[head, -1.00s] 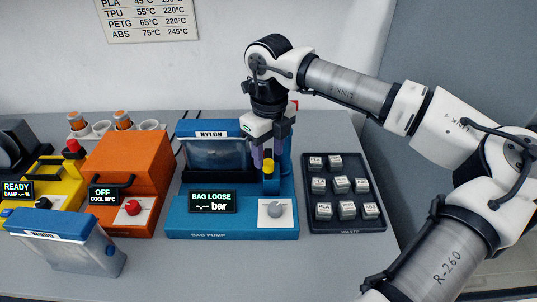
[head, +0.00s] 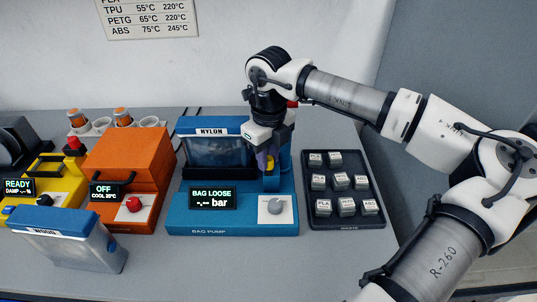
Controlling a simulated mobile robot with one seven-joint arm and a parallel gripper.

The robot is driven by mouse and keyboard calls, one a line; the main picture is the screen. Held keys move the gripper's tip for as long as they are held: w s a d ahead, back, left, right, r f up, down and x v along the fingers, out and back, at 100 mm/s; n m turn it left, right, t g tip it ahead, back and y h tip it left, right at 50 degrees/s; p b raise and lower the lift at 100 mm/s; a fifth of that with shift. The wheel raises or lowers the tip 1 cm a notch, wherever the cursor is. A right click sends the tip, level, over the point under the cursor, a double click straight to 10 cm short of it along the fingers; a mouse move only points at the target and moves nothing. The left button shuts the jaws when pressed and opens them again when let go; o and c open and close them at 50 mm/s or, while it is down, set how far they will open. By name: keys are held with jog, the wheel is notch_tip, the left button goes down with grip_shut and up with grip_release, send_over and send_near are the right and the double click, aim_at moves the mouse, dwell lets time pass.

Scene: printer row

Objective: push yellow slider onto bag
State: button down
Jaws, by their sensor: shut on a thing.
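The yellow slider (head: 270,164) stands at the right part of the blue bag pump (head: 180,226), right of the bag. My gripper (head: 267,164) is low over it from above, shut on the slider, whose upper part is mostly hidden by the fingers. The bag (head: 215,150), labelled NYLON, with a blue top and a clear grey body, stands upright on the back of the pump, just left of my gripper. The pump's display (head: 213,198) reads BAG LOOSE and -.-- bar. Whether the slider touches the bag is hidden.
A dark tray (head: 311,222) of several labelled cubes lies to the right. An orange heater (head: 133,160) and a yellow unit (head: 72,195) stand left.

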jog(key=shift+a+b, duration=0.85)
jog(key=shift+a, duration=0.35)
jog(key=c, duration=1.2)
grip_release()
jog(key=shift+a, duration=0.15)
notch_tip(320, 180, up, 14)
jog(key=b, duration=0.2)
